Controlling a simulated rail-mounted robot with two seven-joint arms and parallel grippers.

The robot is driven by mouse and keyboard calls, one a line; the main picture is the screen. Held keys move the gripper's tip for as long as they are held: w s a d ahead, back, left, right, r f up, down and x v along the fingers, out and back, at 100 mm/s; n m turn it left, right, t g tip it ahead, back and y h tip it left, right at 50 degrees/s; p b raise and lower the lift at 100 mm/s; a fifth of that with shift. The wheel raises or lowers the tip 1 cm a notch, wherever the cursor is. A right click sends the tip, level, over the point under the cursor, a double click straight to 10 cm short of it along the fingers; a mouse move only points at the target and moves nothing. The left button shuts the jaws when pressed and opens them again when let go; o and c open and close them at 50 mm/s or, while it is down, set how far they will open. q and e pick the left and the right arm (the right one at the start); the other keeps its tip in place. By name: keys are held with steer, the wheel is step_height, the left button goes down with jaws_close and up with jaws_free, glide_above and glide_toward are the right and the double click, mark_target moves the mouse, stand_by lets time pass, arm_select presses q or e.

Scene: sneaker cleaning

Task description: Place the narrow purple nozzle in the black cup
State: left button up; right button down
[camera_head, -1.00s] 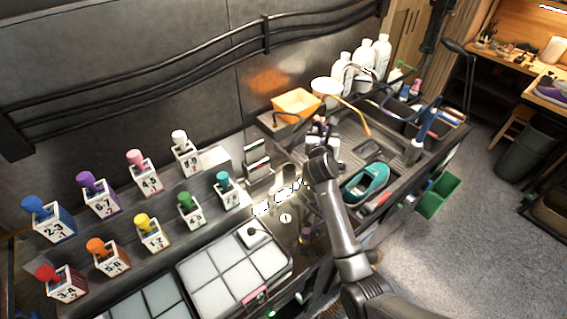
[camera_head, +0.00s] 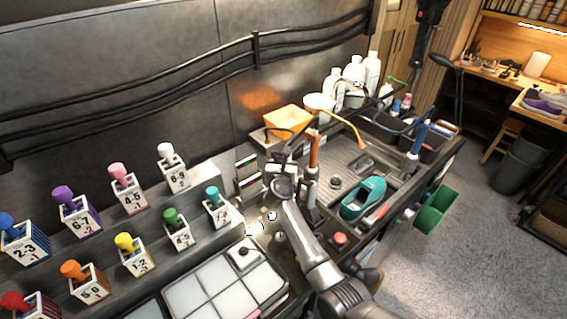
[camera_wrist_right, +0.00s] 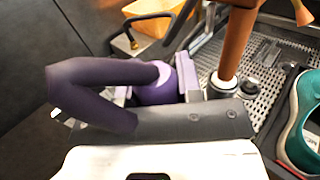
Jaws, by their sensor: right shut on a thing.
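My right gripper (camera_wrist_right: 168,82) is shut on a purple nozzle (camera_wrist_right: 92,72) in the right wrist view. The nozzle has a bent, tube-like dark purple part reaching out to the left, and part of it is hidden by the gripper. In the head view my right gripper (camera_head: 279,158) is over the bench, left of an upright orange-brown handle (camera_head: 314,150). The nozzle is too small to make out clearly there. I cannot tell which dark container is the black cup. My left gripper is not in view.
The orange-brown handle stands close to my right gripper. An orange tray (camera_head: 288,120) is behind it. A teal shoe-shaped item (camera_head: 362,199) lies at the sink's front. Numbered blocks with coloured tops, including a yellow one (camera_head: 137,262), fill the left.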

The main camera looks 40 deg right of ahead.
steer(key=shift+f, duration=0.45)
steer(key=shift+f, duration=0.15)
steer(key=c, duration=0.8)
jaws_free()
steer(key=shift+r, duration=0.3)
steer(key=shift+p+v, duration=0.6)
steer(key=shift+v, duration=5.4)
